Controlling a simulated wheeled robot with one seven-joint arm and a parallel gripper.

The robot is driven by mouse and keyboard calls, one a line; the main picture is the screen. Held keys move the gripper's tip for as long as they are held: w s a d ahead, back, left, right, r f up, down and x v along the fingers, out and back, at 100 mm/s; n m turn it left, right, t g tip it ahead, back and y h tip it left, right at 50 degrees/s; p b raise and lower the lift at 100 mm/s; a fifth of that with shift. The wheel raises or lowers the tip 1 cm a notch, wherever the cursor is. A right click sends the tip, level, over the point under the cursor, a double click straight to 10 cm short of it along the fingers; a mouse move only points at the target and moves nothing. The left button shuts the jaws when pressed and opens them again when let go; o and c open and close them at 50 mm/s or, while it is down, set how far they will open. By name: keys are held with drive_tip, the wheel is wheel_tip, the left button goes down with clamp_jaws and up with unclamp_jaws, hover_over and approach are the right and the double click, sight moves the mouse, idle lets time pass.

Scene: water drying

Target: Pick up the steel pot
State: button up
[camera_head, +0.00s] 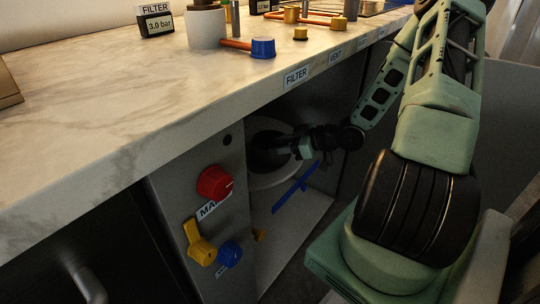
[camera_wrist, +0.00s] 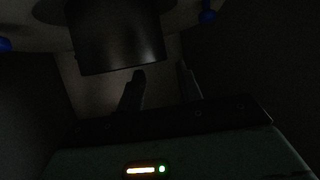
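A dark, smooth cylinder (camera_wrist: 115,38), perhaps the steel pot, fills the top left of the wrist view. It is too dim to tell its material. The two fingers of my gripper (camera_wrist: 161,76) stand apart with a gap between them, and no object shows between them. The cylinder lies just beyond the fingertips, mostly toward the left finger; contact cannot be told. In the head view my gripper (camera_head: 291,146) reaches into the cabinet under the counter, at a pale round body (camera_head: 262,180) with a dark centre. My gripper hides part of that centre.
The marble counter (camera_head: 110,110) overhangs the cabinet opening. A grey panel with a red knob (camera_head: 214,183), a yellow valve (camera_head: 199,241) and a blue knob (camera_head: 230,253) borders it on the left. A blue lever (camera_head: 295,189) is below my gripper.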

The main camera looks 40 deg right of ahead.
sight(258, 150)
drive_tip(key=b+x, duration=0.1)
drive_tip(key=x, duration=0.1)
drive_tip(key=b+x, duration=0.1)
drive_tip(key=x, duration=0.1)
drive_tip(key=shift+a+f, duration=0.15)
drive_tip(key=shift+f, duration=0.35)
drive_tip(key=shift+w+a, duration=0.15)
drive_tip(key=shift+w, duration=0.2)
clamp_jaws()
